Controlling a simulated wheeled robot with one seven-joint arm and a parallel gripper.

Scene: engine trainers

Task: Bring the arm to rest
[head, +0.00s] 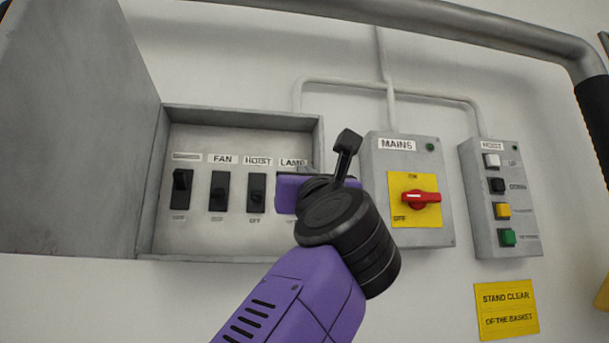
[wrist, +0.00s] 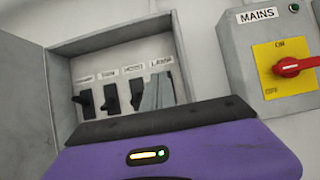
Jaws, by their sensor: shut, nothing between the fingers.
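My gripper (head: 305,171) is in front of the right end of the open switch box (head: 230,115), over the LAMP switch place. Its grey fingers (wrist: 157,92) are shut and empty in the wrist view. They and the purple gripper body (wrist: 180,150) hide the LAMP switch. I cannot tell whether the fingertips touch anything. My purple arm (head: 290,300) rises from the bottom of the head view to a black wrist joint.
The box's grey door (head: 75,120) stands open at the left. Black switches, including FAN (head: 218,190) and HOIST (head: 256,192), are inside. The MAINS box (head: 380,160) with a red handle (head: 421,197) and the HOIST button box (head: 480,200) are to the right. A grey rail (head: 430,15) crosses above.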

